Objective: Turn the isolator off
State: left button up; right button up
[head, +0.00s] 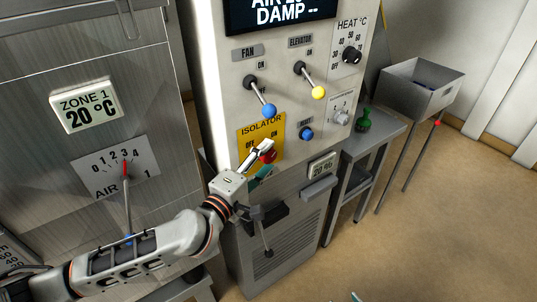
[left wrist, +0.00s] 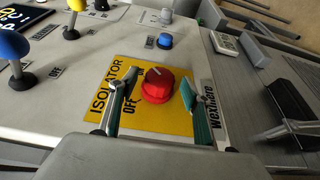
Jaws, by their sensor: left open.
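The isolator is a red round knob (head: 269,157) on a yellow plate (head: 248,133) marked ISOLATOR, OFF and ON, low on the grey control panel. In the left wrist view the red knob (left wrist: 157,86) shows a pale pointer line on its face, which seems to lie toward the ON side. My left gripper (head: 262,160) is open at the plate. In the left wrist view its fingers (left wrist: 158,98) stand on either side of the knob, with gaps on both sides. I cannot tell how far the tips are from the plate.
A blue-tipped lever (head: 268,109), a yellow-tipped lever (head: 318,92) and a blue button (head: 306,134) are above and beside the plate. A small display (head: 322,166) and a grey handle (head: 319,188) are at lower right. A side table (head: 376,143) holds a green bottle (head: 363,119).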

pick_arm(q)
jog(key=shift+x, duration=1)
jog(key=c, duration=1.1)
jog(key=shift+f, duration=0.1)
